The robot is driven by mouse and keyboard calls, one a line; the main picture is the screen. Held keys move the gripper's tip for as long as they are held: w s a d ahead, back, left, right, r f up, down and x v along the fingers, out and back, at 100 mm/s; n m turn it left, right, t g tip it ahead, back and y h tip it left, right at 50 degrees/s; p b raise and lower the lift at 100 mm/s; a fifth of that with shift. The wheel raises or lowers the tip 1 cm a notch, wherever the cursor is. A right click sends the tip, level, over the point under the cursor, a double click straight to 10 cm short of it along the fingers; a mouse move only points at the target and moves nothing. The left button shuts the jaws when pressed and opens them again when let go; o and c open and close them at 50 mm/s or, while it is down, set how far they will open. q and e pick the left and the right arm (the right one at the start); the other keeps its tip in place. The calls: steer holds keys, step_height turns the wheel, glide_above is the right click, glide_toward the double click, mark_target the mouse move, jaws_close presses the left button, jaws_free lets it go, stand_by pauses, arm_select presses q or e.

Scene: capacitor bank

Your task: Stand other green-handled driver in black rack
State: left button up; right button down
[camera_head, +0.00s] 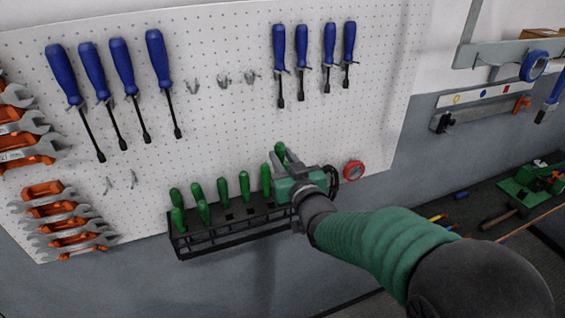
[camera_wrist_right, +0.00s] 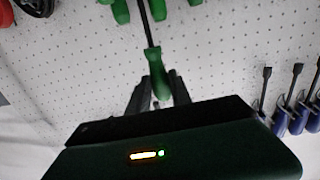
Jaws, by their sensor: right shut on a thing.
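The black rack (camera_head: 234,230) is fixed low on the pegboard, with several green-handled drivers (camera_head: 223,190) standing in it. My right gripper (camera_head: 284,170) is at the rack's right end, shut on another green-handled driver (camera_head: 281,152). In the right wrist view, the held driver's green handle (camera_wrist_right: 160,82) sits between the two fingers, and its dark shaft points away toward the top of the picture. The gripper hides the rack's right end in the head view, so I cannot tell whether the shaft is in a slot. My left gripper is not in view.
Blue-handled drivers (camera_head: 122,68) hang above on the white pegboard (camera_head: 215,130). Orange-and-grey wrenches (camera_head: 62,212) hang at left. A red tape roll (camera_head: 354,171) hangs just right of my gripper. Tools lie on a dark surface at lower right.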

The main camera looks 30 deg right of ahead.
steer(key=shift+w, duration=0.3)
steer(key=shift+w+a, duration=0.2)
steer(key=f+b, duration=0.2)
steer(key=f, duration=0.1)
steer(key=w+f+b, duration=0.1)
steer(key=f+b, duration=0.1)
steer(key=f, duration=0.1)
steer(key=w+f+b, duration=0.1)
steer(key=f+b, duration=0.1)
steer(key=f, duration=0.1)
steer(key=shift+w+a+f, duration=0.15)
steer(key=shift+a+f, duration=0.05)
steer(key=shift+d+f+b, duration=0.2)
steer(key=shift+f+b, duration=0.1)
steer(key=shift+f, duration=0.35)
steer(key=shift+a+f+b, duration=0.25)
steer(key=shift+f+b, duration=0.15)
steer(key=shift+f, duration=0.15)
steer(key=shift+a+f+b, duration=0.25)
steer(key=shift+f+b, duration=0.15)
steer(key=shift+f, duration=0.15)
steer(key=shift+f+b, duration=0.3)
steer(key=shift+b, duration=0.1)
steer(key=shift+f+b, duration=0.5)
steer(key=shift+f, duration=0.05)
steer(key=shift+d+f+b, duration=0.3)
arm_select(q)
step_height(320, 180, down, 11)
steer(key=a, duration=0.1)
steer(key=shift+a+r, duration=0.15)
